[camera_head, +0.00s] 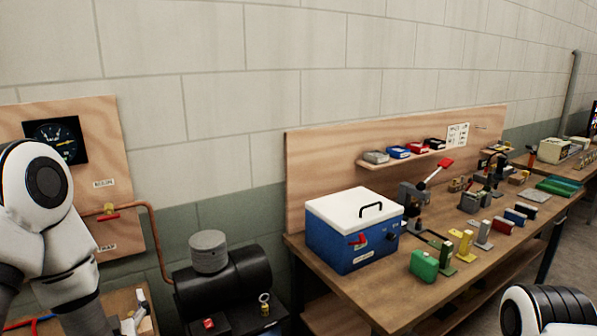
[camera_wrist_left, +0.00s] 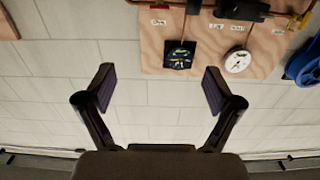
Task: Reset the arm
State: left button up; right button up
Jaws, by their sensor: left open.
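My left arm (camera_head: 40,225), white with dark joints, stands at the left edge of the head view, in front of a wooden gauge panel (camera_head: 98,150). My left gripper (camera_wrist_left: 158,90) shows in the left wrist view. Its two dark fingers are wide apart with nothing between them, and they face a pale block wall (camera_wrist_left: 60,75). I cannot make out its fingertips in the head view. A white link of my right arm (camera_head: 545,312) shows at the lower right of the head view; the right gripper is out of frame.
A workbench (camera_head: 375,300) at the right holds a blue box (camera_head: 352,240) with a white lid, a lever tool (camera_head: 418,195) and several small coloured blocks. A black tank (camera_head: 225,280) stands left of it. A blue reel (camera_wrist_left: 303,65) shows in the wrist view.

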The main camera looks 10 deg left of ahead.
pick_arm(q)
jog(key=s+d+f+m+g+h+b, duration=0.2)
jog(key=d+f, duration=0.1)
jog(key=f, duration=0.8)
jog(key=s+d+f+m+g+h+b, duration=0.1)
jog(key=s+d+f+m+h+b, duration=0.15)
jog(key=f, duration=0.75)
jog(key=s+d+f+m+g+h+b, duration=0.1)
jog(key=s+d+f+g+h, duration=0.15)
jog(key=f, duration=0.85)
jog(key=s+d+f+m+g+h, duration=0.1)
jog(key=s+d+f+g+h, duration=0.1)
jog(key=s+d+f+g, duration=0.2)
jog(key=s+d+f+m+g+h, duration=0.1)
jog(key=s+d+f+g, duration=0.3)
jog(key=s, duration=0.7)
jog(key=shift+f+h+b, duration=0.35)
jog(key=shift+f+h, duration=0.3)
jog(key=shift+h, duration=0.15)
pick_arm(e)
notch_tip(320, 180, down, 7)
jog(key=shift+w+a+r, duration=0.15)
jog(key=shift+w+a, duration=0.15)
pick_arm(q)
jog(key=shift+s+d, duration=0.1)
